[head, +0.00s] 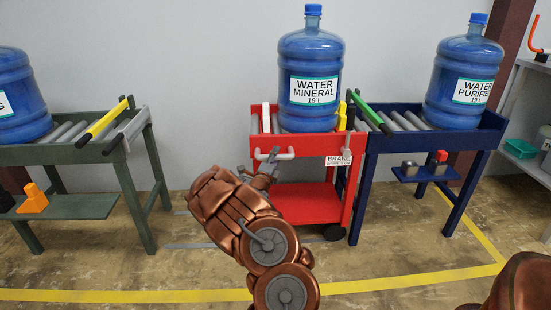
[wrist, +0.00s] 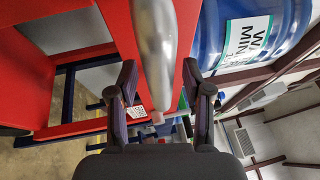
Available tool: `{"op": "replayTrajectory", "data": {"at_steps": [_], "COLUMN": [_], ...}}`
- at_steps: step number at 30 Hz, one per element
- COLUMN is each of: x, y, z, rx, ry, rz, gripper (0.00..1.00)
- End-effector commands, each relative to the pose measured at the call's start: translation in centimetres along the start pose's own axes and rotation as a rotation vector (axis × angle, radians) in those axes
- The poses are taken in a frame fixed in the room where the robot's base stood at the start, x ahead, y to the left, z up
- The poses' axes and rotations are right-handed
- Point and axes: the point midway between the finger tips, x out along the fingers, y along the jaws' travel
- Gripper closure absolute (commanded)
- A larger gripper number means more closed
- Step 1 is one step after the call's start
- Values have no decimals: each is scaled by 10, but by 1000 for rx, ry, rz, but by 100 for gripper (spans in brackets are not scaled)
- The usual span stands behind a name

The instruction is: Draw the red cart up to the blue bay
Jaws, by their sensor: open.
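The red cart (head: 297,203) stands between the green and blue stands, its right side close to or against the blue bay (head: 373,165); I cannot tell if they touch. It bears a big blue water jug (head: 311,75) labelled MINERAL. A pale handle (head: 275,155) runs along its front. My gripper (head: 264,168) is at the left part of this handle. In the wrist view my gripper (wrist: 160,78) is open, with the grey handle bar (wrist: 155,50) between its fingers. A BRAKE label (head: 339,160) is on the cart's right front, below a small lever.
The blue bay bears another jug (head: 463,77) and has a green bar (head: 371,112) at its left end. A green stand (head: 90,150) with a yellow bar is at left. A yellow floor line (head: 400,283) crosses in front. The shelf (head: 530,110) is at far right.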

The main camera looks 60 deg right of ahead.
Motion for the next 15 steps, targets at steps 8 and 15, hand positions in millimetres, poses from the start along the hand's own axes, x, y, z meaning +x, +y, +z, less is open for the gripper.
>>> {"op": "replayTrajectory", "data": {"at_steps": [8, 15], "x": [-6, -33], "y": [1, -1], "z": [1, 1], "rx": [-2, -5], "ry": [-1, -4], "rz": [2, -1], "gripper": [50, 50]}}
